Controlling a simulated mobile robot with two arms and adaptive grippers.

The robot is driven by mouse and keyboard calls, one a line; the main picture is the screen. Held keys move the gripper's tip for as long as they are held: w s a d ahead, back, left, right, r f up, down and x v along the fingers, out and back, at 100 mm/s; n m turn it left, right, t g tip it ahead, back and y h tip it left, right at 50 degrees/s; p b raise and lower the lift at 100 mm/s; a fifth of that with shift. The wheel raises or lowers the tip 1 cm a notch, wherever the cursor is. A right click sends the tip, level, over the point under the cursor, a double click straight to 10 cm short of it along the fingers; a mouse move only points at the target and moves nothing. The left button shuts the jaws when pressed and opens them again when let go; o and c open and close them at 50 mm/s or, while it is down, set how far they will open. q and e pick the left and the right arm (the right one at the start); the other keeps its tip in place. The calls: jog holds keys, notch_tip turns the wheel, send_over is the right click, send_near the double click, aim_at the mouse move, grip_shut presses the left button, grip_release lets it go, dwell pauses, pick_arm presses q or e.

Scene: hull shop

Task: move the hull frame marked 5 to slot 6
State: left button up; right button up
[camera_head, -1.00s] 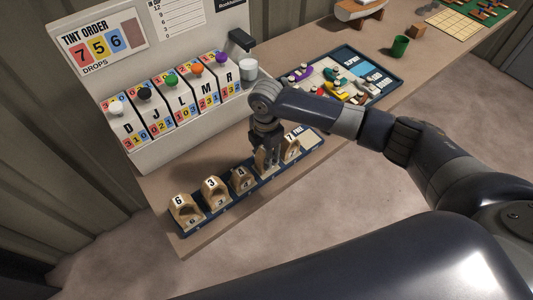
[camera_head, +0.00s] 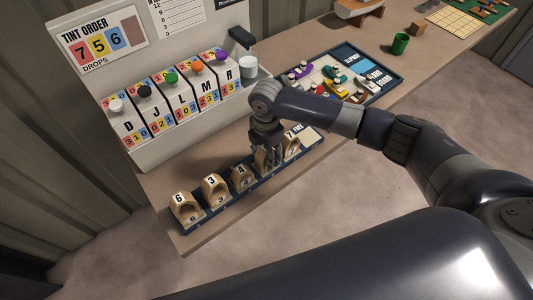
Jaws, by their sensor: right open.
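A dark blue rack (camera_head: 222,214) holds a row of wooden hull frames near the bench's front edge. From the left I read frame 6 (camera_head: 187,209), frame 3 (camera_head: 216,190) and frame 4 (camera_head: 243,179). Frame 7 (camera_head: 292,149) stands farther right. Between frames 4 and 7 another frame is mostly hidden by my right gripper (camera_head: 266,162), so its number cannot be read. That gripper points down, open, with its fingers at this frame; contact cannot be told. Slot marks on the rack's front are too small to read surely. My left gripper is not in view.
A pale FREE area (camera_head: 308,137) lies at the rack's right end. A tint dispenser (camera_head: 178,110) stands close behind the rack. A tray of small coloured boats (camera_head: 340,86), a green cup (camera_head: 400,44) and a wooden block (camera_head: 417,29) lie farther back.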

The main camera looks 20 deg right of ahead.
notch_tip(320, 180, up, 12)
jog(key=shift+f+b, duration=0.1)
jog(key=shift+b, duration=1.15)
dwell(0.6)
